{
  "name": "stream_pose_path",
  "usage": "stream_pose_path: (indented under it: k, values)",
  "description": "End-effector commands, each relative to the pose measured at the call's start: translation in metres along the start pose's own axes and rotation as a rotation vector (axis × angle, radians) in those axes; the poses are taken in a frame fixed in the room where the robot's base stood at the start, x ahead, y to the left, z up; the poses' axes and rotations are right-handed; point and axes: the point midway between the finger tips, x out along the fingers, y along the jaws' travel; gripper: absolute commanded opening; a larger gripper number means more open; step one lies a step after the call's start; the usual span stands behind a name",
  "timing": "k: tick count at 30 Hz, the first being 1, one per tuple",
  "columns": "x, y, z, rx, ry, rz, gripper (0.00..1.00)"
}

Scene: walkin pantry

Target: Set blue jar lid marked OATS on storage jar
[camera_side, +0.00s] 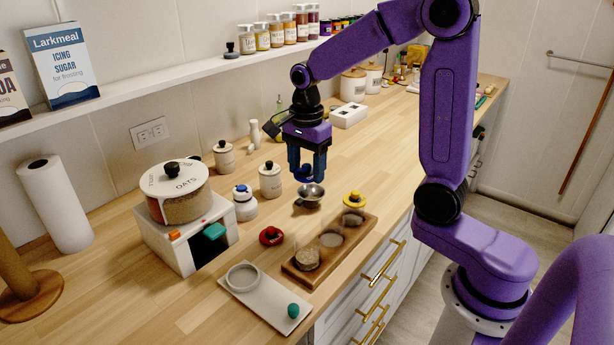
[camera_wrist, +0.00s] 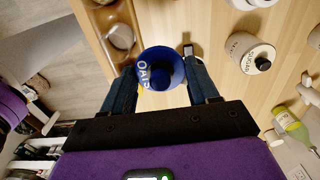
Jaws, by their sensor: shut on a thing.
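My gripper (camera_side: 307,172) is shut on a round blue lid with a black knob, held above the counter in the side view. In the wrist view the blue lid (camera_wrist: 161,69), with white lettering that looks like OATS, sits between the two fingers (camera_wrist: 163,90). A small metal cup (camera_side: 309,196) stands below the gripper. A wooden tray (camera_side: 290,268) holds several open glass jars, one with pale contents (camera_side: 307,259). A large glass jar (camera_side: 182,207) under a white lid marked OATS (camera_side: 178,178) stands at the left. I cannot tell which is the storage jar.
A red lid (camera_side: 271,236) and a yellow lid (camera_side: 354,199) lie near the tray. A pale tray (camera_side: 268,309) holds a ring and a green knob. White canisters (camera_side: 270,180) stand behind. A white box (camera_side: 188,245) supports the large jar.

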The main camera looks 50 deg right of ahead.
Motion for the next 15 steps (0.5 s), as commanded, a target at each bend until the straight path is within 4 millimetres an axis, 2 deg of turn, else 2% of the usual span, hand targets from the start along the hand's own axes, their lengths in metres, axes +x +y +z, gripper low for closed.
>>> stream_pose_path:
  k: [5,15]
  values:
    - [-0.001,0.011,0.023,-0.100,0.000,-0.001,0.31]
    - [0.003,0.054,0.078,-0.379,-0.001,-0.005,0.31]
